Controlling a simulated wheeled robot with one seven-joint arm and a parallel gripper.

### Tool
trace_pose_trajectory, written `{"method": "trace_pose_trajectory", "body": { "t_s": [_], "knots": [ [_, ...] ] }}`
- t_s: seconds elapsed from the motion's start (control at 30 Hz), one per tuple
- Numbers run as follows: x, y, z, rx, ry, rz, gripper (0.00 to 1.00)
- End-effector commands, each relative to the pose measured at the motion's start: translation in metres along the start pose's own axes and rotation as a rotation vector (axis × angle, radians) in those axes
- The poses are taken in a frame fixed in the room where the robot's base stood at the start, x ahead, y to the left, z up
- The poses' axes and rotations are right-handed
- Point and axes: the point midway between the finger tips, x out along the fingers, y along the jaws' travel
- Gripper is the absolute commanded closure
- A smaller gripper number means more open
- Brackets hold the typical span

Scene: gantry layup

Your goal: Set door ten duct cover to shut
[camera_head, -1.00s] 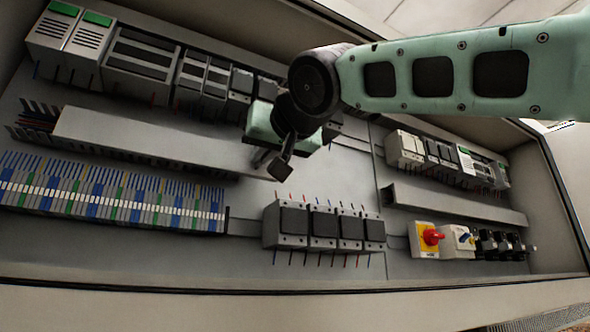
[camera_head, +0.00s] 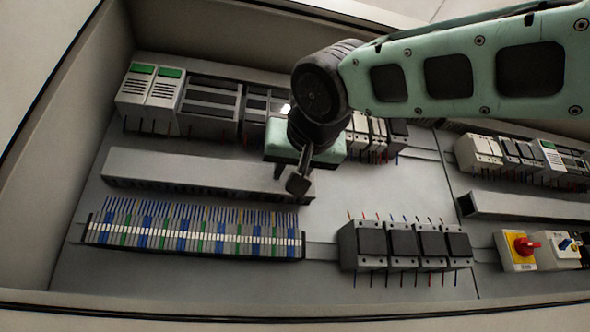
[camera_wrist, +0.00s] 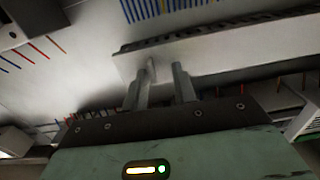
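The long grey duct cover (camera_head: 200,170) lies along the wiring duct in the left half of the cabinet, above the terminal row. Its left end reaches the duct's left end, and no open wire slots show there. My gripper (camera_head: 298,183) is at the cover's right end. In the wrist view the two fingers of my gripper (camera_wrist: 163,82) stand apart in front of the cover (camera_wrist: 215,55), with a gap between them. I cannot tell whether they touch the cover. My gripper body hides part of the panel behind it.
A blue, grey and green terminal row (camera_head: 195,235) runs below the duct. Grey relay modules (camera_head: 405,245) sit to its right, with a yellow and red switch (camera_head: 518,248) farther right. Another duct (camera_head: 525,207) is at right. The cabinet's front edge (camera_head: 300,312) runs along the bottom.

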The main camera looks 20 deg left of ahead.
Motion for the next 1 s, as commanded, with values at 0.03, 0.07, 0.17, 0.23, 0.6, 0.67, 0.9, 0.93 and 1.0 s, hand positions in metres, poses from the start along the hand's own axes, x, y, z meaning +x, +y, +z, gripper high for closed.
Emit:
{"method": "trace_pose_trajectory", "body": {
  "t_s": [0.03,0.07,0.17,0.23,0.6,0.67,0.9,0.93,1.0],
  "knots": [
    [0.000,0.001,0.000,0.000,0.000,0.002,0.73],
    [0.000,0.001,0.000,0.000,0.000,0.002,0.73],
    [0.000,0.002,0.000,-0.001,0.000,0.004,0.73],
    [-0.001,0.002,0.000,-0.001,0.000,0.004,0.73],
    [-0.059,0.001,0.005,0.001,0.004,0.001,0.73],
    [-0.074,0.001,0.005,0.002,0.003,0.001,0.73],
    [-0.128,0.001,0.004,0.000,0.002,0.001,0.73],
    [-0.134,0.001,0.004,0.000,0.003,0.000,0.73],
    [-0.147,0.001,0.003,0.000,0.002,0.001,0.73]
  ]
}}
